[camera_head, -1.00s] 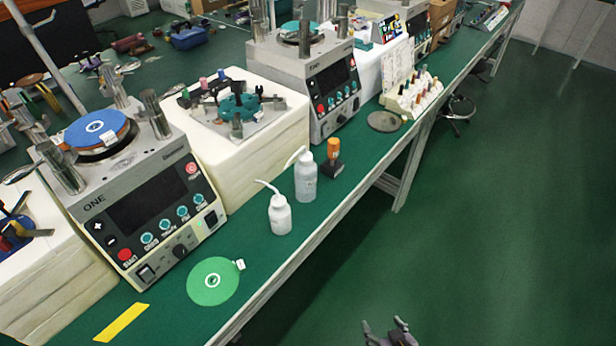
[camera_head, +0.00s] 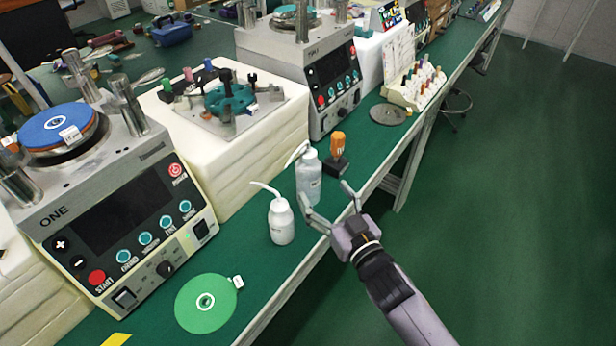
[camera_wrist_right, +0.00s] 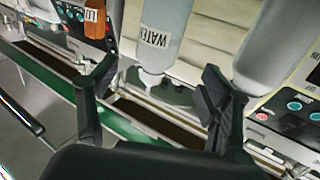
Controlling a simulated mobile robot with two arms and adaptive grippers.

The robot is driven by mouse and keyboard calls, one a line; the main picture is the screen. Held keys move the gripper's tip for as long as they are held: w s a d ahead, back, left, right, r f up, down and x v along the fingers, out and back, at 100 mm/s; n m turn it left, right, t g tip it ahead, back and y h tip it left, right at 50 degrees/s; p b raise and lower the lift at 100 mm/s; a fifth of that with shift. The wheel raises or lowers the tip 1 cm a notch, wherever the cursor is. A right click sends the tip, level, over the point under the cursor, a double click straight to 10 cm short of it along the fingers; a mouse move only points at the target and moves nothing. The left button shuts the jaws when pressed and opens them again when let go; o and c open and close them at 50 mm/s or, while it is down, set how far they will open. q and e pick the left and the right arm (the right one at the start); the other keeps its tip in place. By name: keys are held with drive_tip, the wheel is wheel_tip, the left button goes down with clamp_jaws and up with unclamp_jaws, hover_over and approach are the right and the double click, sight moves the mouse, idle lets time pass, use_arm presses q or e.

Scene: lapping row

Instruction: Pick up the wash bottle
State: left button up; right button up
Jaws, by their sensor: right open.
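Two white wash bottles with bent spouts stand upright on the green bench. The nearer, shorter one (camera_head: 281,224) is left of the taller one (camera_head: 309,180). My right gripper (camera_head: 325,191) is open and empty at the bench edge, beside the taller bottle. Its left finger overlaps that bottle's lower side in the head view; contact cannot be told. In the right wrist view, a bottle with an upside-down WATER label (camera_wrist_right: 158,38) shows between the open fingers (camera_wrist_right: 152,88), and the other bottle (camera_wrist_right: 278,48) is at the right. My left gripper is not in view.
An orange-topped item on a dark base (camera_head: 337,155) stands just behind the taller bottle. The lapping machine marked ONE (camera_head: 125,215) is at the left. A green disc (camera_head: 205,318) lies at the front.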

sight(315, 177)
drive_tip(key=x, duration=0.9)
drive_tip(key=shift+w+d, duration=0.1)
drive_tip(key=shift+d, duration=0.05)
drive_tip(key=shift+r, duration=0.1)
drive_tip(key=c, duration=1.5)
